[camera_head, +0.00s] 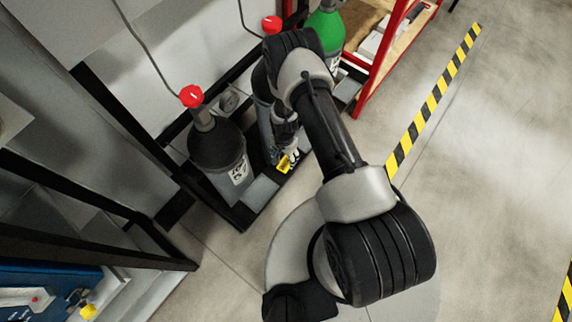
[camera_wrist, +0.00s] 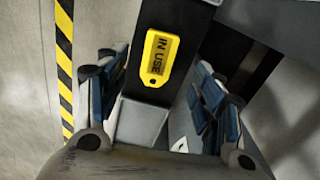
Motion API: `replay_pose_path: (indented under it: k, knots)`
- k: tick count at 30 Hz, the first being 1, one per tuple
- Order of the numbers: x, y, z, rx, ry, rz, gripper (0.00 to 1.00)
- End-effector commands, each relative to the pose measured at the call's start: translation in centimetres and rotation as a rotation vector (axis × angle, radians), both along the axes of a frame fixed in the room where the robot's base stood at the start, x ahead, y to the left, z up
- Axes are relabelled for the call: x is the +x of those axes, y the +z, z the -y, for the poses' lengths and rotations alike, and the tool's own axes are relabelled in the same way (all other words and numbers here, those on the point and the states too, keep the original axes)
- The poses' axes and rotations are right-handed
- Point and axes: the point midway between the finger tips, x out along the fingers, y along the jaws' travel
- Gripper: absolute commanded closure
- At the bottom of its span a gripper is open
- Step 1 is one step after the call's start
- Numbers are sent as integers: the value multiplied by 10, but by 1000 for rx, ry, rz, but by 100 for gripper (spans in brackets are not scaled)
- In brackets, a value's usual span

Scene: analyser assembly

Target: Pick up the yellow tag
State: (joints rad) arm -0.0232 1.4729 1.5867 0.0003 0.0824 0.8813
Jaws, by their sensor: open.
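The yellow tag (camera_wrist: 158,60), marked "IN USE", shows in the wrist view against a dark surface, between the two fingers and beyond their tips. In the head view the yellow tag (camera_head: 284,164) is small, low on the rack beside the gas cylinders. My gripper (camera_wrist: 160,95) is open, with one blue-padded finger on each side of the tag's line. In the head view my gripper (camera_head: 289,150) is just above the tag and partly hidden by my arm. I see no contact between the fingers and the tag.
A dark cylinder with a red cap (camera_head: 217,150) stands left of my gripper. A red-framed shelf (camera_head: 385,50) is at upper right. Open floor (camera_head: 490,170) lies right.

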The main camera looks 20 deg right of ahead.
Motion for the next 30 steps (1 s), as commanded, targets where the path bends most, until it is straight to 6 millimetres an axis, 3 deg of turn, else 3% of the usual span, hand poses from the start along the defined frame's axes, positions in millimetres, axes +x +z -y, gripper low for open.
replay_pose_path:
  k: [8, 18, 25, 30]
  knots:
    - [0, -19, 0, 0, 0, 0, 38]
    - [-1, -65, 1, 0, 0, 0, 38]
    - [-1, -65, 1, 0, 0, 1, 38]
    - [-1, -65, 1, 0, 0, 0, 49]
